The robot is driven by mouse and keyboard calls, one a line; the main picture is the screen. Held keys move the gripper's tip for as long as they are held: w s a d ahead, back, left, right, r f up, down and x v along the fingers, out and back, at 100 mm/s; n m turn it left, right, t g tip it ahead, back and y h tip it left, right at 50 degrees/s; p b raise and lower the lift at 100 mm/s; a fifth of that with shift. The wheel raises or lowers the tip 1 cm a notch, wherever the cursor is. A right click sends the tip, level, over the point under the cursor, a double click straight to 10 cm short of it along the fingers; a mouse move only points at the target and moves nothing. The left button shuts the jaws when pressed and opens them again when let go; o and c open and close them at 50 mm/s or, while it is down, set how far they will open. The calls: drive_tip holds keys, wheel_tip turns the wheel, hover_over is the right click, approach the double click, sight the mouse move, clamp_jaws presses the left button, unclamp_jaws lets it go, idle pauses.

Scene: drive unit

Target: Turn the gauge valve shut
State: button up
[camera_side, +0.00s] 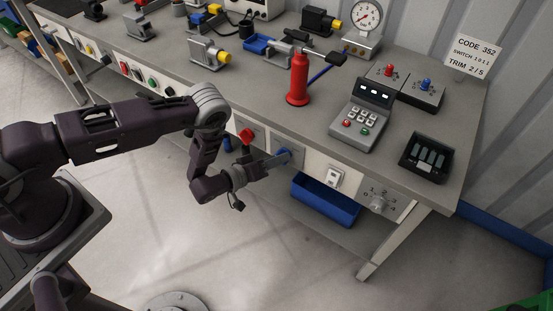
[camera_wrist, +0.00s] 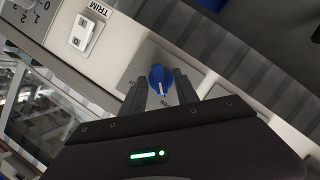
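A blue knob (camera_wrist: 160,79) with a white pointer line sits on a grey plate on the bench's front panel. In the wrist view the line points down towards my gripper. In the side view the blue knob (camera_side: 284,155) is partly hidden by my gripper. My gripper (camera_side: 277,162) reaches the front panel from the left. In the wrist view its two fingers (camera_wrist: 161,88) stand on either side of the knob, apart, with a small gap at each side. A dial gauge (camera_side: 366,15) stands on the bench top at the back.
A red handle (camera_side: 246,135) is on the panel left of the knob. A white switch (camera_side: 334,178) and a numbered dial (camera_side: 378,203) are to its right. A blue bin (camera_side: 325,201) is below. A red bottle (camera_side: 298,80) and keypad (camera_side: 359,127) stand on top.

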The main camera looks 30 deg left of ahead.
clamp_jaws()
idle(0.4)
drive_tip(key=shift+d+m+y, duration=0.2)
drive_tip(key=shift+m+y, duration=1.15)
drive_tip(key=shift+m, duration=0.65)
drive_tip(key=shift+d+m+y, duration=0.2)
drive_tip(key=shift+m+y, duration=1.1)
drive_tip(key=shift+m, duration=0.7)
drive_tip(key=shift+d+m+y, duration=0.2)
drive_tip(key=shift+m+y, duration=1.15)
drive_tip(key=shift+m, duration=0.65)
unclamp_jaws()
